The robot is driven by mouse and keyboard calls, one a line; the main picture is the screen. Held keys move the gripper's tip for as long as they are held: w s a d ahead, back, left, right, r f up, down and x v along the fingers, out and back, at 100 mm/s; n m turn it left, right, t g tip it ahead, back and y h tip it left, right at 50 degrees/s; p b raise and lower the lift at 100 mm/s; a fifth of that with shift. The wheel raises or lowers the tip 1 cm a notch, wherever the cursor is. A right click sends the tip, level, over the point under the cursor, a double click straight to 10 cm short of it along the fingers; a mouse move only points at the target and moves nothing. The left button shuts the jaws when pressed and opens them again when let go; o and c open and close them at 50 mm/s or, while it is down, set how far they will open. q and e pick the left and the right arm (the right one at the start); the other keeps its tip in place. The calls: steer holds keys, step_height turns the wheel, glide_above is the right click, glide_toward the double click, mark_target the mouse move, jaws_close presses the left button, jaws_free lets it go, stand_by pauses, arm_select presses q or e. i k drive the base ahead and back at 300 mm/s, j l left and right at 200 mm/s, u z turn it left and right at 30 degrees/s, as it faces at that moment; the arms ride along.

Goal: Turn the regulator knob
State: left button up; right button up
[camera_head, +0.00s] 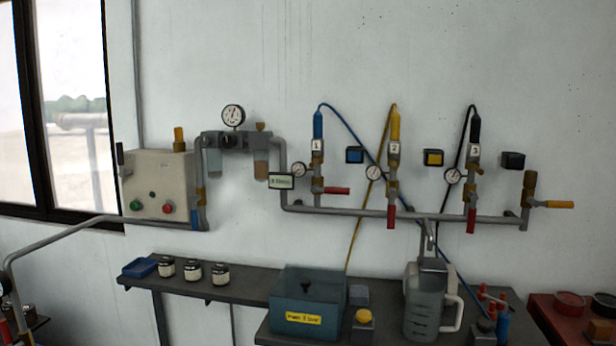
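The regulator assembly (232,142) is mounted on the wall at left of centre, in the pipe line. A white round gauge (233,116) stands on top of it. A dark round part (229,140), which looks like a knob, is on its front below the gauge. A small brass-coloured cap (260,127) sits on top at its right. Two bowls hang below, a grey one (214,162) and a brownish one (261,170). I cannot tell for certain which part is the regulator knob. Neither of my grippers is in view.
A grey control box (160,183) is left of the regulator. A manifold pipe (350,212) with red-handled valves and blue, yellow and black hoses runs right. Below are a dark shelf (240,293), a teal box (307,302) and a jug (424,306). The wall before the regulator is unobstructed.

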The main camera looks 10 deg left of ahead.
mark_target(229, 141)
steer(key=i+j+z, duration=0.15)
steer(key=j, duration=0.25)
steer(key=i+j+z, duration=0.15)
steer(key=j, duration=0.3)
steer(key=i+j+z, duration=0.2)
steer(key=j, duration=0.25)
steer(key=i+j+z, duration=0.15)
steer(key=j, duration=0.3)
steer(key=j+z, duration=0.15)
steer(key=j, duration=0.3)
steer(key=i+j+z, duration=0.15)
steer(key=j, duration=0.35)
